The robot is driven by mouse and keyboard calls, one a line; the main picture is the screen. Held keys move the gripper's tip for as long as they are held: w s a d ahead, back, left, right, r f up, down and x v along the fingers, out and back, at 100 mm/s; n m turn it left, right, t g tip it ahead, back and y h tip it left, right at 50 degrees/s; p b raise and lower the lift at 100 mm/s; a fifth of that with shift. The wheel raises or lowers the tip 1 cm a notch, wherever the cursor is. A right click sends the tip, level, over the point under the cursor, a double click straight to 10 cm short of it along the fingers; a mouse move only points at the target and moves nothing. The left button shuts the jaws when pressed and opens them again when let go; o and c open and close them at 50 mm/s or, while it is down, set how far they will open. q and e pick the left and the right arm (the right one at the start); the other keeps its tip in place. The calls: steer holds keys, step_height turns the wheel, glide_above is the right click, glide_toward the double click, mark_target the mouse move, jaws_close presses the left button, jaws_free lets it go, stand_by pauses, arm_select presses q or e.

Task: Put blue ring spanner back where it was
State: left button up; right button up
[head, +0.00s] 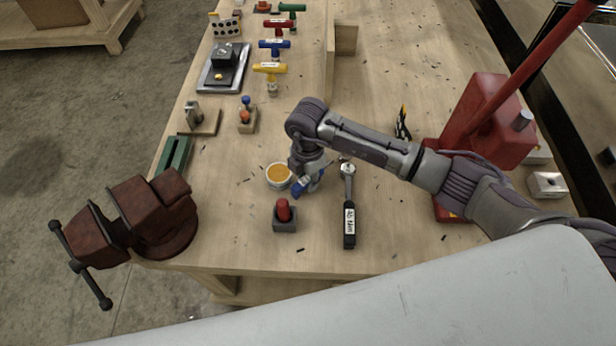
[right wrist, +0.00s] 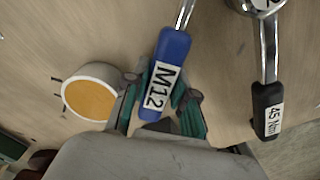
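The blue ring spanner (right wrist: 166,75) has a blue handle with a white M12 label and a metal shaft that runs out of the top of the right wrist view. My right gripper (right wrist: 162,92) has a finger on each side of the handle, both close against it, and looks shut on it. In the head view my right gripper (head: 307,184) is low over the near part of the workbench, with the blue handle (head: 297,189) partly showing. The spanner's ring end is hidden there. I cannot tell whether the spanner touches the bench. My left gripper is not in view.
A round tub with orange contents (head: 278,174) is close left of the gripper. A torque wrench (head: 349,212) lies close right. A red-topped block (head: 285,216) stands in front. A dark red vise (head: 150,215) is at the left corner, several coloured T-handled tools (head: 270,68) farther back.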

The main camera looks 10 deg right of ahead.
steer(key=o, duration=0.5)
steer(key=shift+c, duration=0.2)
steer(key=shift+r+p, duration=0.25)
steer(key=shift+p, duration=0.05)
steer(key=shift+r+b, duration=0.25)
steer(key=shift+b, duration=0.1)
step_height(320, 180, up, 11)
steer(key=b, duration=0.3)
steer(key=shift+r, duration=0.15)
steer(key=shift+s, duration=0.1)
